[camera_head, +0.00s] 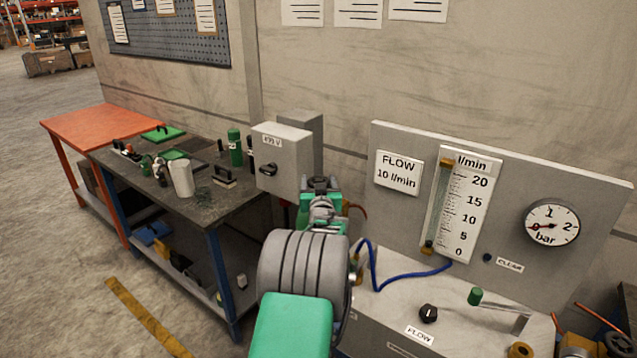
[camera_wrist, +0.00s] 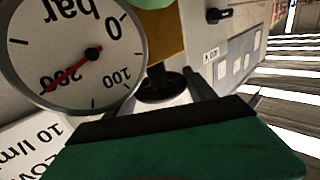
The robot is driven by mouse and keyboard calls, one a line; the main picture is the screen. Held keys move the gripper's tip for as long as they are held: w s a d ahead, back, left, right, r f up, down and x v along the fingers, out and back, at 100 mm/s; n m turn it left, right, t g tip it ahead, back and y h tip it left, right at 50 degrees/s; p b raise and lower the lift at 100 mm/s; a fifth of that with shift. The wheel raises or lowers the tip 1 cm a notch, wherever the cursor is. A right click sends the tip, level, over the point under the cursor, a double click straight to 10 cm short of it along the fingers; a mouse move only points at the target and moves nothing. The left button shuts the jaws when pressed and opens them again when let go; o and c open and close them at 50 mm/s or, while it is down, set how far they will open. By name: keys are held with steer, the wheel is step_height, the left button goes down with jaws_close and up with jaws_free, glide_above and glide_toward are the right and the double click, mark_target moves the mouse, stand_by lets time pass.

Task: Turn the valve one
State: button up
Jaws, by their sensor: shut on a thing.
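My gripper (camera_wrist: 168,98) is shut on a dark round knob (camera_wrist: 165,85), which shows between its fingers in the wrist view. The knob looks like the valve's handle, but its label is not visible. A round bar gauge (camera_wrist: 72,48) sits beside it, tilted in the picture, with its red needle near the 200 mark. In the head view my arm covers the held knob, and my green gripper body shows in front of the wall.
A flow panel (camera_head: 400,230) with a scale (camera_head: 468,205) and small gauge (camera_head: 552,224) stands right. Below are a black FLOW knob (camera_head: 428,313) and green-tipped lever (camera_head: 475,296). A grey switch box (camera_head: 282,158) and cluttered workbench (camera_head: 225,205) stand left.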

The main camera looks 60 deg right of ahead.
steer(key=shift+s+d+f+n+t+y+b, duration=0.15)
steer(key=shift+f+n+t+y+b, duration=0.35)
steer(key=shift+b, duration=1.45)
steer(key=shift+c, duration=0.4)
steer(key=n+t+y+b, duration=0.1)
steer(key=n+t+b, duration=0.1)
steer(key=b, duration=0.4)
steer(key=shift+t+y, duration=0.4)
steer(key=n+t+y+b, duration=0.1)
steer(key=y+b, duration=0.1)
steer(key=b, duration=0.1)
steer(key=shift+r+n+t, duration=0.15)
steer(key=shift+n+t, duration=0.15)
steer(key=shift+r+n+t+y, duration=0.4)
steer(key=shift+n+t+y, duration=0.1)
steer(key=shift+n+y, duration=0.15)
steer(key=o, duration=1.4)
